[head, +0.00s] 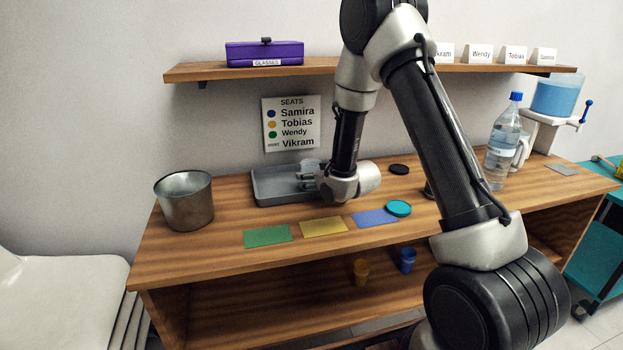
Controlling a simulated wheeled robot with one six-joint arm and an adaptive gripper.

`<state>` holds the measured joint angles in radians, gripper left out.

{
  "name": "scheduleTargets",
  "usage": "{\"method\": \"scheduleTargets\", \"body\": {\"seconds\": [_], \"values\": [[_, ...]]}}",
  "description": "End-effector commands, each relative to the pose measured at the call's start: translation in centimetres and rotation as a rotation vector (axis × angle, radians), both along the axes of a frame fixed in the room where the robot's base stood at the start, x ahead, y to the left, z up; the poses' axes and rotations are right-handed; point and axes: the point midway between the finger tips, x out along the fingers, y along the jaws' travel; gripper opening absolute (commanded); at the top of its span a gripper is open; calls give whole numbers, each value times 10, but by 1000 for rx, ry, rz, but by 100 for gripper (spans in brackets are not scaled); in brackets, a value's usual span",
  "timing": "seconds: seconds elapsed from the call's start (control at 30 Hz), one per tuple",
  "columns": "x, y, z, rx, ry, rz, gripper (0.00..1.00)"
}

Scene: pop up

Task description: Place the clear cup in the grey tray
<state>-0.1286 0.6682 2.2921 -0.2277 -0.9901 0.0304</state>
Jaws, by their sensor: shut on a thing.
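The grey tray (275,198) lies on the wooden counter below the seats sign. My gripper (309,177) is low over the tray's right part, pointing left. It is shut on a small pale, see-through thing that looks like the clear cup (310,167). The cup's outline is faint and partly hidden by the fingers, and I cannot tell whether it touches the tray floor. The left part of the tray shows empty; its right end is hidden behind my gripper.
A metal bucket (184,203) stands left of the tray. Green (267,236), yellow (324,227) and blue (373,218) mats lie in front, with a teal disc (398,208). A water bottle (503,145) and dispenser (556,97) stand right. A shelf (330,70) runs above.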

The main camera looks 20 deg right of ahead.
Motion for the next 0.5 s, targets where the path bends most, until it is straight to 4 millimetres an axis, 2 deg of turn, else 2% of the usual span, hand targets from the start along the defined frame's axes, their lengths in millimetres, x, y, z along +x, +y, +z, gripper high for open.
{"method": "scheduleTargets", "body": {"seconds": [0.33, 0.37, 0.43, 0.5], "values": [[0, 0, -3, 0, 0, 0, 30], [0, 0, -2, 0, -1, 0, 60], [0, 0, -2, 0, -1, 0, 72], [0, 0, -2, 0, -1, 0, 76]]}}
